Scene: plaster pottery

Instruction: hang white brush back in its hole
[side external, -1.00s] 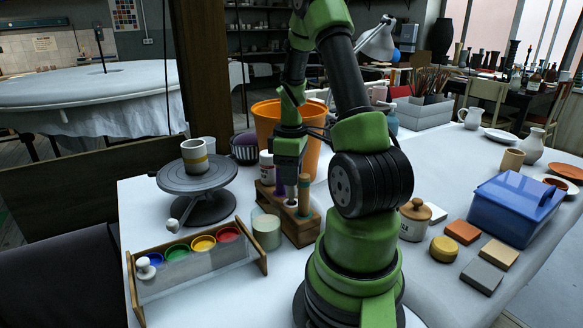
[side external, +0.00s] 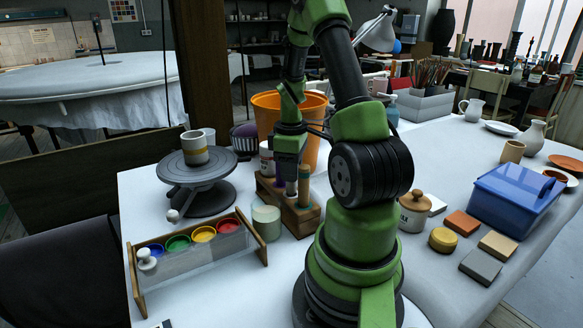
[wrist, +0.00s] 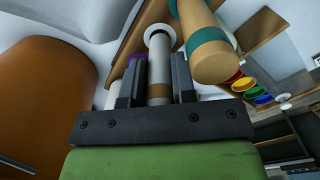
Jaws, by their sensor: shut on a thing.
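My gripper (wrist: 158,88) is shut on the white brush, whose pale handle with a brown band (wrist: 159,90) stands between the two fingers. In the side view my gripper (side external: 290,168) is low over the wooden rack (side external: 301,222), and the white brush (side external: 291,189) shows below the fingers, upright at the rack. In the wrist view a white ring (wrist: 160,28) surrounds the far part of the brush at the rack. Whether the brush is fully seated in its hole cannot be told. A wooden handle with a teal band (wrist: 207,42) stands close beside it.
A purple handle (wrist: 135,62) is close on the brush's other side. An orange bucket (side external: 270,108) stands behind the rack, a pale green pot (side external: 266,222) in front. A paint holder (side external: 190,258) and a turntable with a cup (side external: 196,170) stand to the left.

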